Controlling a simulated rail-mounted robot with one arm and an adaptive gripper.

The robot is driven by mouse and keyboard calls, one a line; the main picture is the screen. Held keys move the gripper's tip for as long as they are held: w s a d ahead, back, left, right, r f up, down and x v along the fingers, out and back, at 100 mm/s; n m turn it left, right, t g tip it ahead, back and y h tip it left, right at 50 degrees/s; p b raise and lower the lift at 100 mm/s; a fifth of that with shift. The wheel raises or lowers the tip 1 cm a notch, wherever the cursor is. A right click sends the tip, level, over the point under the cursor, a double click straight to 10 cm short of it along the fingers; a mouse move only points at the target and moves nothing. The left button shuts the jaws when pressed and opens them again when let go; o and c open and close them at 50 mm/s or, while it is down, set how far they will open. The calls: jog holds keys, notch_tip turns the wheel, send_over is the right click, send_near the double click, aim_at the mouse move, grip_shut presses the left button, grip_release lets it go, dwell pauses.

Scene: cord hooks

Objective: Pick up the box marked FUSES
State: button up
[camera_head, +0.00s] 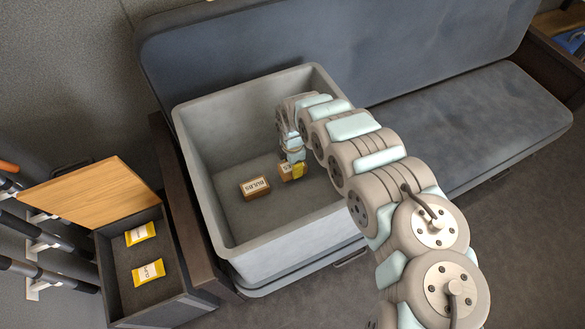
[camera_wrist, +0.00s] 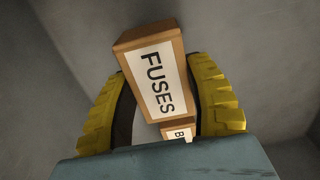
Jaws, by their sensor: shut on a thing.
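The box marked FUSES (camera_wrist: 158,82) is brown with a white label, and it sits between the two yellow fingers of my gripper (camera_wrist: 165,64) in the wrist view. The fingers are closed on its sides. In the head view my gripper (camera_head: 296,171) is down inside the grey bin, with the brown box (camera_head: 286,173) at its fingers. From these frames I cannot tell whether the box touches the bin floor.
A second brown box, its label seeming to read BULBS (camera_head: 255,188), lies left of my gripper in the grey bin (camera_head: 212,190). The bin's high walls surround my gripper. An open drawer (camera_head: 150,258) with two yellow packets stands at left. A blue-grey bench (camera_head: 480,110) is behind.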

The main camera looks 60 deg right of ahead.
jog(key=s+a+r+p, duration=0.2)
jog(key=a+r+p, duration=0.3)
jog(key=p, duration=0.3)
jog(key=s+a+r+p, duration=0.3)
jog(key=a+r+p, duration=0.2)
jog(key=a+p, duration=0.2)
jog(key=shift+s+a+p, duration=0.25)
jog(key=shift+p, duration=0.1)
